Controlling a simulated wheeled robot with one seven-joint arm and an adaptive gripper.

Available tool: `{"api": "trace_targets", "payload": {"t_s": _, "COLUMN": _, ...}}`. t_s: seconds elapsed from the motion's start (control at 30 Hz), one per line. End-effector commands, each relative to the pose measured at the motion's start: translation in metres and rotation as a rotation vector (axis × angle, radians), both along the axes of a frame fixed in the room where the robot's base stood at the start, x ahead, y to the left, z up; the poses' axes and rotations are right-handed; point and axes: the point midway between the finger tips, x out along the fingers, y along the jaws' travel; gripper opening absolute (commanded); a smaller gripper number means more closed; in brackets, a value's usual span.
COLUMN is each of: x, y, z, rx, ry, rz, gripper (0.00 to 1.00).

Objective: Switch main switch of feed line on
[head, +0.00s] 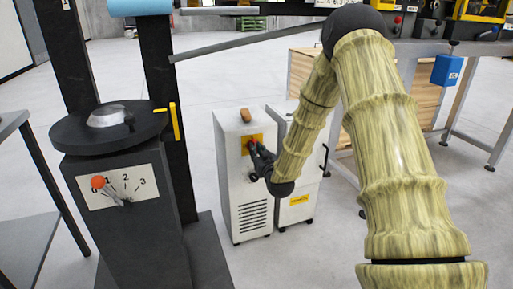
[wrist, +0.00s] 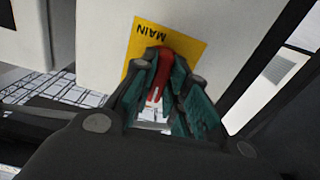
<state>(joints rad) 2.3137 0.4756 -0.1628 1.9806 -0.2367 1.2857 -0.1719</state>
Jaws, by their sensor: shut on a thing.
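The main switch is a red handle (wrist: 161,72) on a yellow plate (wrist: 185,45) marked MAIN, which appears upside down in the wrist view. The plate (head: 250,143) also shows in the head view, on the front of a white cabinet (head: 250,195). My gripper (wrist: 168,95) has its teal-padded fingers on either side of the red handle, shut on it. In the head view my gripper (head: 255,155) reaches the plate from the right and hides most of the handle.
A dark pedestal (head: 130,225) with a 0-to-3 dial (head: 118,187) stands at the left. A second white cabinet (head: 297,208) stands right beside the first. A wooden crate (head: 300,67) and a table with a blue box (head: 447,70) are behind. Grey floor is open in front of the cabinets.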

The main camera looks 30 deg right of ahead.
Motion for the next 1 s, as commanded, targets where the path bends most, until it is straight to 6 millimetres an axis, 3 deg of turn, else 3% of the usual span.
{"api": "trace_targets", "payload": {"t_s": 0.67, "x": -0.0006, "y": -0.0006, "z": -0.0009, "rx": 0.062, "ry": -0.014, "rz": -0.001, "gripper": 0.00}}
{"api": "trace_targets", "payload": {"t_s": 0.7, "x": -0.0006, "y": -0.0007, "z": -0.0009, "rx": 0.062, "ry": -0.014, "rz": -0.001, "gripper": 0.21}}
{"api": "trace_targets", "payload": {"t_s": 0.8, "x": -0.0006, "y": -0.0006, "z": -0.0008, "rx": 0.062, "ry": -0.014, "rz": -0.001, "gripper": 0.37}}
{"api": "trace_targets", "payload": {"t_s": 1.0, "x": -0.0003, "y": -0.0003, "z": -0.0004, "rx": 0.061, "ry": -0.015, "rz": 0.000, "gripper": 0.37}}
